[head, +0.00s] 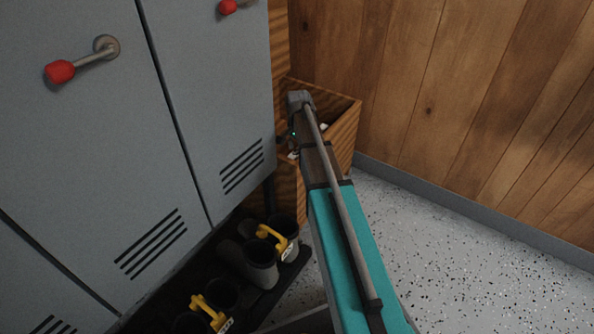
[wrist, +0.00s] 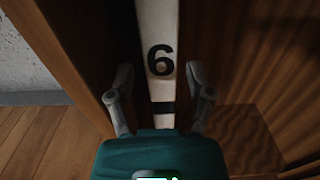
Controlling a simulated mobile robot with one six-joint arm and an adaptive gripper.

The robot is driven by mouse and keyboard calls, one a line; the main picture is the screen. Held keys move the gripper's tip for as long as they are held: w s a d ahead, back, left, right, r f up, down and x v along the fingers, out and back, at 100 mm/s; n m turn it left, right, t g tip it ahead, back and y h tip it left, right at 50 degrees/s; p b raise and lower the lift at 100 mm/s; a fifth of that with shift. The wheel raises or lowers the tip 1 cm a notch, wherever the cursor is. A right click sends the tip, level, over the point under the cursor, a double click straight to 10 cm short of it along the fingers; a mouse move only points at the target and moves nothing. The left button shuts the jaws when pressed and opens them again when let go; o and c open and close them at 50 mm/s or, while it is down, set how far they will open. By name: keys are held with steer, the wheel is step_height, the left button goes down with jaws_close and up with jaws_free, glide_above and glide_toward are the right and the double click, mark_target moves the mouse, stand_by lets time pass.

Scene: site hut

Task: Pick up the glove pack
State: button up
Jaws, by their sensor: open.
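In the wrist view, a narrow white piece with a black "6" and a black bar (wrist: 160,25) runs upright through the middle of the picture. I cannot tell whether it is the glove pack; nothing else there looks like one. My gripper (wrist: 160,75) is open, with one finger on each side of the white piece. Contact between fingers and piece cannot be made out. In the head view, my arm reaches over a wooden bin (head: 345,128) in the corner, and the arm hides most of its inside. A small white bit (head: 324,126) shows inside the bin.
Grey lockers (head: 100,150) with red-tipped handles stand close on the left of the bin. A wood-panelled wall (head: 450,100) is behind. The speckled floor (head: 480,270) on the right is clear.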

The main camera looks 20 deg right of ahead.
steer(key=shift+s+a+f+b, duration=0.1)
steer(key=shift+a+f+b, duration=0.05)
steer(key=shift+f+b, duration=0.45)
steer(key=shift+a+f+b, duration=0.1)
steer(key=shift+f+b, duration=0.3)
steer(key=shift+f, duration=0.25)
steer(key=shift+f+b, duration=0.8)
jaws_close()
